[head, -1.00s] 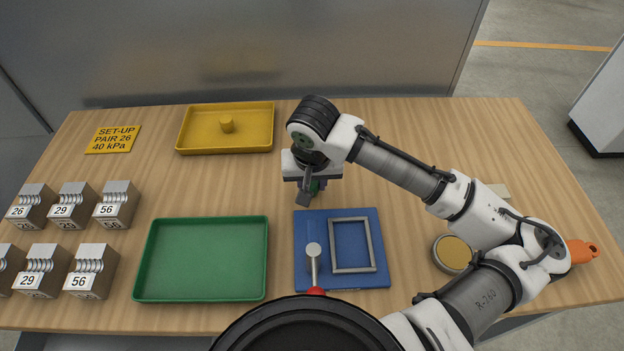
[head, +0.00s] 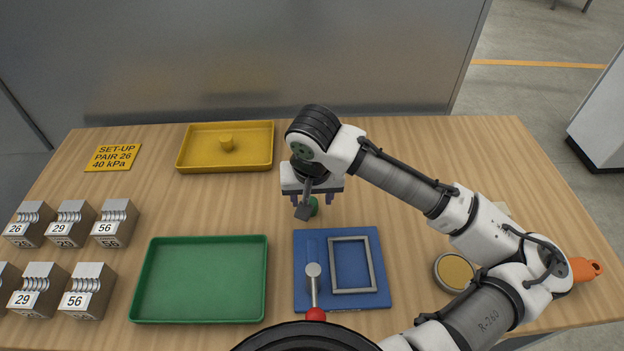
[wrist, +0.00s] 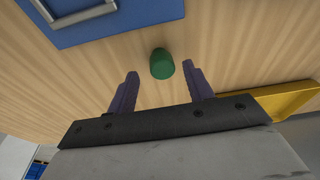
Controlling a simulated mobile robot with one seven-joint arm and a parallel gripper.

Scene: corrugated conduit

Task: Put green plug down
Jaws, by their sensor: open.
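The green plug (head: 313,206) stands on the bare wooden table just behind the blue board. In the head view it is partly hidden by my gripper (head: 317,199). In the wrist view the green plug (wrist: 162,64) sits between and slightly beyond the two purple fingertips of my gripper (wrist: 160,82). The fingers are wide apart, with a clear gap on each side of the plug. My gripper is open and holds nothing.
The blue board (head: 301,290) carries a grey frame (head: 371,263) and a red-knobbed lever (head: 314,290). A green tray (head: 264,280) is at left, a yellow tray (head: 268,149) behind. Numbered metal blocks (head: 88,290) stand far left. A round tin (head: 454,271) is at right.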

